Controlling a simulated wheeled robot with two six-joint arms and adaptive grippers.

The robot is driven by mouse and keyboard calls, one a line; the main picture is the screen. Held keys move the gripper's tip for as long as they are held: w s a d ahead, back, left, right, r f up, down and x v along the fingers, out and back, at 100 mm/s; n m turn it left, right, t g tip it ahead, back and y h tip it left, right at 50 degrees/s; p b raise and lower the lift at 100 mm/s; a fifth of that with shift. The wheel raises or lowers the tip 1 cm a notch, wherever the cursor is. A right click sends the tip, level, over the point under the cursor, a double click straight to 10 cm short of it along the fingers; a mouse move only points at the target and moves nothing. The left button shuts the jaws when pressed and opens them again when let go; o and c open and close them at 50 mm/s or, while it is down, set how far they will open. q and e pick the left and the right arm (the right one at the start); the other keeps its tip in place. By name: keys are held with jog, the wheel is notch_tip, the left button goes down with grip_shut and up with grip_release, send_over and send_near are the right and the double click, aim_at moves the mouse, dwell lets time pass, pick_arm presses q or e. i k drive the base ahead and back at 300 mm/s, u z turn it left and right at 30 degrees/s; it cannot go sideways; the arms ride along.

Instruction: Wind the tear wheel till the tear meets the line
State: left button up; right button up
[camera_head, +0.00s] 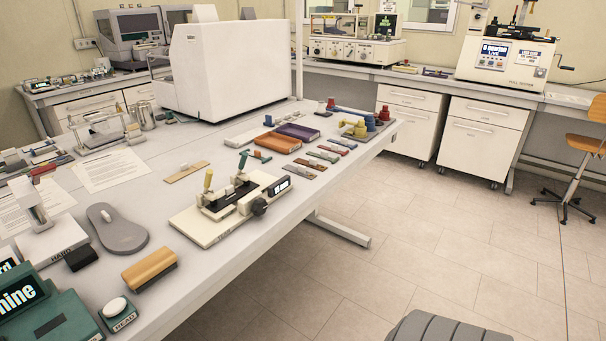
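A cream bench device (205,228) sits near the right edge of the long table. A dark strip lies between the clamps. I cannot make out a tear or a line at this size. Neither of my grippers is in view.
A grey sole-shaped object (117,228), an orange-brown block (149,269) and a green machine (48,316) stand to the left. Orange (278,143) and purple (298,131) blocks lie behind. A big white machine (225,70) stands farther back.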

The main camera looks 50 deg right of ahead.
aim_at(259, 206)
jog(key=k, duration=0.4)
jog(key=z, duration=0.85)
